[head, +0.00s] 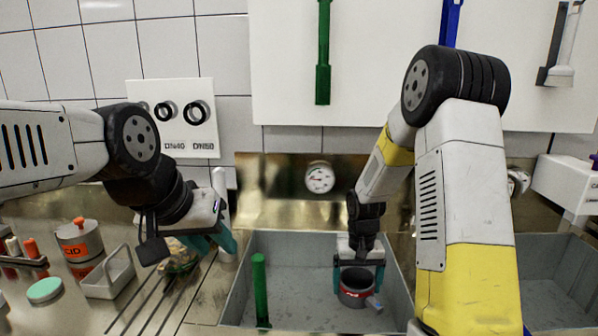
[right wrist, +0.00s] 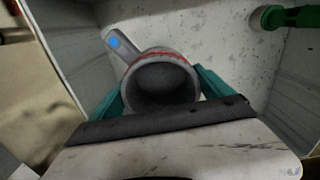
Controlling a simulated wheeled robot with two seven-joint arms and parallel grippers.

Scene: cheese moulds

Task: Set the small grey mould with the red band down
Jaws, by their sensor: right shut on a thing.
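The small grey mould with the red band (head: 353,290) is in the grey sink basin (head: 290,243), toward its right side. It looks upright, and I cannot tell whether its base touches the basin floor. It has a handle with a blue patch. My right gripper (head: 359,281) is shut on the mould, with a teal finger on each side. In the right wrist view the mould (right wrist: 160,62) shows its open, dark, empty-looking inside between the fingers. My left gripper (head: 205,247) is at the left, over the ribbed drainboard, apart from the mould; its fingertips are hard to make out.
A green-handled tool (head: 260,290) stands at the basin's left side. An orange-labelled container (head: 80,240), a white caddy (head: 108,275) and a green-topped jar (head: 44,290) are on the left counter. A gauge (head: 319,178) is on the back panel. The basin's middle floor is clear.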

